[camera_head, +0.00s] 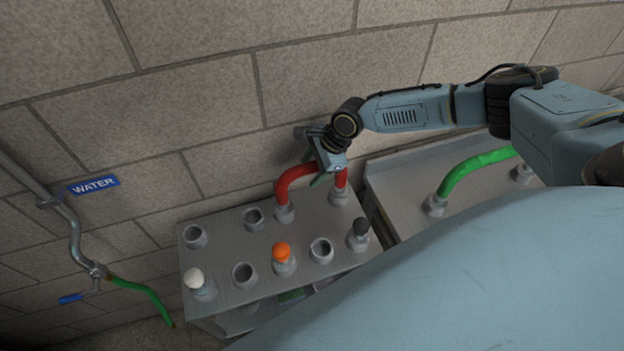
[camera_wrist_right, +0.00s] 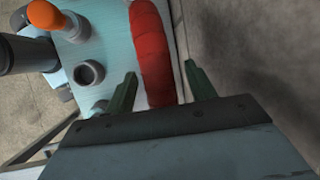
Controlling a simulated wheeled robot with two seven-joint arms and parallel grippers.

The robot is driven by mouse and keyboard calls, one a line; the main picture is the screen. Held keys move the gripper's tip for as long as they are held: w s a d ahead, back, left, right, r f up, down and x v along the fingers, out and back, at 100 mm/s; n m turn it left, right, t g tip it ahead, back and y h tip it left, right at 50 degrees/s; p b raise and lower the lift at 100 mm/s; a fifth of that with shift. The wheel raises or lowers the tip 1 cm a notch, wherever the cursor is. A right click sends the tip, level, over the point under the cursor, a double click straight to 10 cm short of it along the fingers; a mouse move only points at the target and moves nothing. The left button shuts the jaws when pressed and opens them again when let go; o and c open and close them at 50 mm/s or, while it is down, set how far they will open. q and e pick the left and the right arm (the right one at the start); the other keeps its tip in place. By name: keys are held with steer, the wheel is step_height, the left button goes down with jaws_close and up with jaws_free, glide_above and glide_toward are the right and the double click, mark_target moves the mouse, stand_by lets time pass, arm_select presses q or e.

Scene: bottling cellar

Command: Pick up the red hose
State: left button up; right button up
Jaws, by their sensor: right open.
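The red hose (camera_head: 290,180) is a short arch at the back of the grey metal panel, with each end in a socket. Its middle is hidden behind my right gripper (camera_head: 325,177), which is over the hose from above. In the right wrist view the red hose (camera_wrist_right: 152,52) runs between the two green fingers of the right gripper (camera_wrist_right: 158,85). The fingers are apart, one on each side of the hose, with a gap showing on the right side. My left gripper is in neither view.
The grey panel (camera_head: 225,265) carries several sockets, an orange plug (camera_head: 281,252), a white plug (camera_head: 194,278) and a dark plug (camera_head: 360,228). A green hose (camera_head: 465,168) arches over a second panel at right. A stone wall (camera_head: 200,90) stands close behind. A WATER pipe (camera_head: 74,225) is at left.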

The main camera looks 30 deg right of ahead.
steer(key=shift+r, duration=0.1)
steer(key=c, duration=1)
step_height(320, 180, up, 10)
steer(key=shift+r+p, duration=0.1)
steer(key=shift+p, duration=0.25)
steer(key=shift+c, duration=0.2)
